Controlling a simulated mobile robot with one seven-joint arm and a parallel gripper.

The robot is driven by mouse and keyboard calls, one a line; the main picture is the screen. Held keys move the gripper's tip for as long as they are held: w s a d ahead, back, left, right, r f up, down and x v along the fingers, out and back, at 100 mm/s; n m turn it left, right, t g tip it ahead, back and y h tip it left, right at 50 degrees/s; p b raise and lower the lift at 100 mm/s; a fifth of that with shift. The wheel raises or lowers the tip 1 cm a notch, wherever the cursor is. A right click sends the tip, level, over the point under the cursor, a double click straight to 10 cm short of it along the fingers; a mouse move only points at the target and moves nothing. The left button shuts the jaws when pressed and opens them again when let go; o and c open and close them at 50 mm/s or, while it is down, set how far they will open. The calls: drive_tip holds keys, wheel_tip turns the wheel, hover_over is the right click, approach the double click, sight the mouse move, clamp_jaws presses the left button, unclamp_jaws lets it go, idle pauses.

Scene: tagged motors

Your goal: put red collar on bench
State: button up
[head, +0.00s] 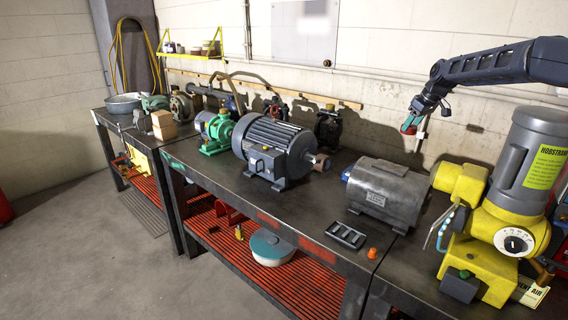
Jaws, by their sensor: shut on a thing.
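My gripper (414,131) hangs from the dark arm at the upper right, in front of the pale wall and above the back of the bench. It is shut on a small red piece (408,130), which seems to be the red collar. Teal and white parts show beside it, and the collar's shape is too small to make out. The dark bench top (310,215) runs below, and the held piece is clear of it.
A large grey motor (272,148), a green pump (215,134) and a dark grey motor (386,192) stand on the bench. A black slotted tray (346,235) and a small orange piece (372,253) lie near its front edge. A yellow machine (480,270) stands at right. Bare bench shows between the motors.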

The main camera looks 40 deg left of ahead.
drive_tip(key=s+a+f+n+g, duration=0.1)
drive_tip(key=s+a+f+n, duration=0.35)
drive_tip(key=s+a, duration=0.7)
drive_tip(key=s+a+f+n+g, duration=0.25)
drive_tip(key=s+a+f, duration=0.45)
drive_tip(key=s, duration=0.7)
drive_tip(key=shift+n+t, duration=0.25)
drive_tip(key=shift+n, duration=0.05)
drive_tip(key=f, duration=0.6)
drive_tip(key=a+f, duration=0.1)
drive_tip(key=f, duration=1.1)
drive_tip(key=shift+a, duration=0.15)
drive_tip(key=shift+f, duration=0.1)
drive_tip(key=o, duration=1.2)
drive_tip(key=shift+f, duration=0.1)
drive_tip(key=v, duration=1.2)
drive_tip(key=shift+r, duration=0.2)
